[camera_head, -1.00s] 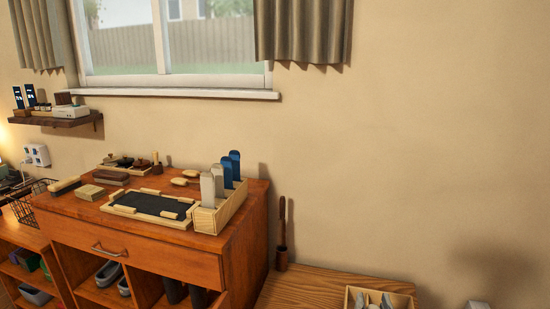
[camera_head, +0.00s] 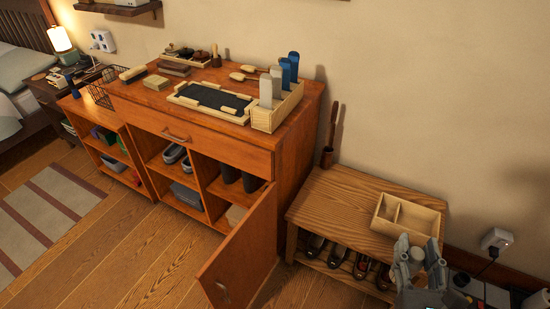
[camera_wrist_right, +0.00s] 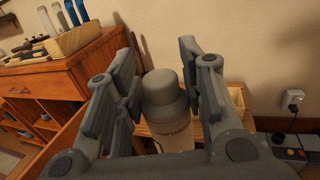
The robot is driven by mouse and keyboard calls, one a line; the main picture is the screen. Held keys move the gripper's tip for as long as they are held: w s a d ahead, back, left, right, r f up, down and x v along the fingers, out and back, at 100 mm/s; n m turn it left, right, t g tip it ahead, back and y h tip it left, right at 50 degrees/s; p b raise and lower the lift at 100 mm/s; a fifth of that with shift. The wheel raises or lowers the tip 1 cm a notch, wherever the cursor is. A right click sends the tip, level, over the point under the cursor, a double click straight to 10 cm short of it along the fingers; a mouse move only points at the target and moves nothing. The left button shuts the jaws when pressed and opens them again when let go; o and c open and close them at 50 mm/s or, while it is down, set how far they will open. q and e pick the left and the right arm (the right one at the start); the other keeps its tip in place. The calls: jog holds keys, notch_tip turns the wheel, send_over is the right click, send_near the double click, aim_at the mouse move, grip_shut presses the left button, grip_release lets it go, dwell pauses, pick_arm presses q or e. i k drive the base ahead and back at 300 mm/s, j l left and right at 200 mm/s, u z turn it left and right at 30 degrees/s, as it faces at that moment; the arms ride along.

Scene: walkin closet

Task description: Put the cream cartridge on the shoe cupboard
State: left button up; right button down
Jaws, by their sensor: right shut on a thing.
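My right gripper (camera_head: 420,262) is at the lower right of the head view, in front of a wooden bench. In the right wrist view its fingers (camera_wrist_right: 160,85) are shut on the cream cartridge (camera_wrist_right: 172,132), a pale cylinder with a grey cap and dark lettering, held upright. In the head view the cartridge is hard to make out among the fingers. The shoe cupboard (camera_head: 232,158) is the orange-brown wooden cabinet left of the gripper, with shoes and boots in its compartments. Its top also shows in the right wrist view (camera_wrist_right: 98,52). My left gripper is not in view.
The cupboard top holds a dark-inlaid tray (camera_head: 213,101), a divided box (camera_head: 278,113) with upright grey and blue pieces, brushes and blocks. A cupboard door (camera_head: 240,250) hangs open. The bench (camera_head: 345,205) bears an open wooden box (camera_head: 408,214), with shoes below. The near-right cupboard top has some bare wood.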

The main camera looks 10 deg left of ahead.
aim_at(236, 195)
jog(key=k+z, duration=0.1)
jog(key=k, duration=0.55)
jog(key=z, duration=0.35)
jog(key=j+z, duration=0.15)
jog(key=z, duration=0.2)
jog(key=j+z, duration=0.1)
jog(key=z, duration=0.3)
jog(key=k+j, duration=0.1)
jog(key=j, duration=4.15)
jog(key=k, duration=0.05)
